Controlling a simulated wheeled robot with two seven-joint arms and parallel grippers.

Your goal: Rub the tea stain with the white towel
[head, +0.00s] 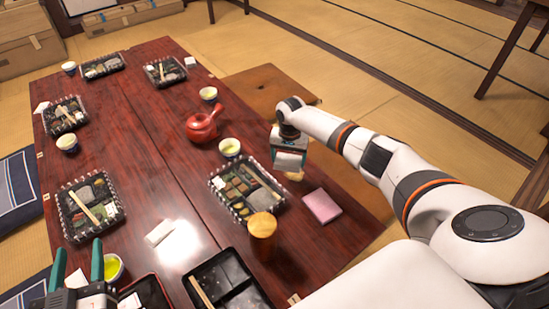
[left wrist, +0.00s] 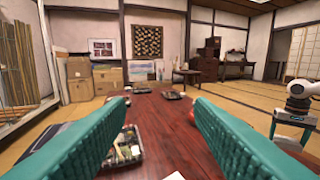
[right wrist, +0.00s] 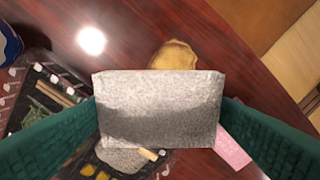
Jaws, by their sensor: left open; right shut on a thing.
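The white towel (right wrist: 160,105) is a folded block between my right gripper's green fingers in the right wrist view, its lower part greyer. My right gripper (head: 290,168) is shut on the towel (head: 288,160) near the table's right edge. The tea stain (right wrist: 174,55) is a tan patch on the red-brown table, partly hidden behind the towel. In the head view the stain (head: 296,176) shows just below the towel; I cannot tell whether they touch. My left gripper (head: 78,264) is open and empty at the near left; its spread fingers (left wrist: 160,120) also show in the left wrist view.
A lunch tray (head: 216,192), a tea cup (head: 229,147), a red teapot (head: 202,126) and a wooden cup (head: 262,228) stand nearby. Other trays and cups line the table. The table's middle is mostly clear.

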